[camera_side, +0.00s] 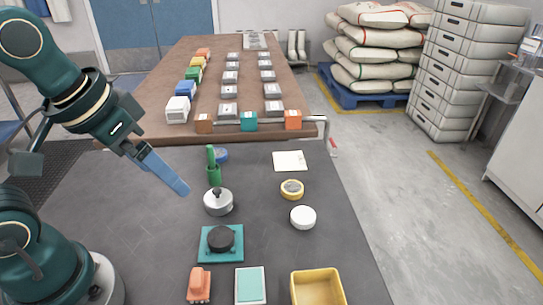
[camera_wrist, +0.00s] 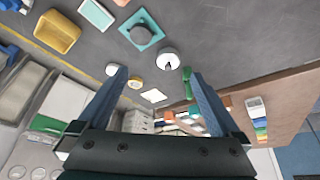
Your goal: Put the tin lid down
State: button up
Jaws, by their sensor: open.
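A silver round piece with a dark knob (camera_side: 218,203), apparently the tin lid, is on the dark mat; whether a tin is under it I cannot tell. It also shows in the wrist view (camera_wrist: 168,60), upper middle. My gripper (camera_side: 180,185) is above the mat, left of the silver piece and apart from it. In the wrist view my gripper (camera_wrist: 158,76) has two blue fingers wide apart with nothing held between them.
A black round piece (camera_side: 221,239) on a teal square is in front. A yellow ring (camera_side: 292,189), white disc (camera_side: 303,217) and yellow bin (camera_side: 317,288) are to the right.

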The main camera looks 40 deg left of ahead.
jog(key=shift+s+d+f+m+t, duration=0.15)
jog(key=shift+s+t, duration=0.1)
jog(key=shift+s, duration=0.35)
jog(key=shift+s+d+f+m+t, duration=0.15)
jog(key=shift+s+t, duration=0.1)
jog(key=shift+s, duration=0.3)
jog(key=shift+a+r, duration=0.1)
jog(key=shift+a, duration=0.05)
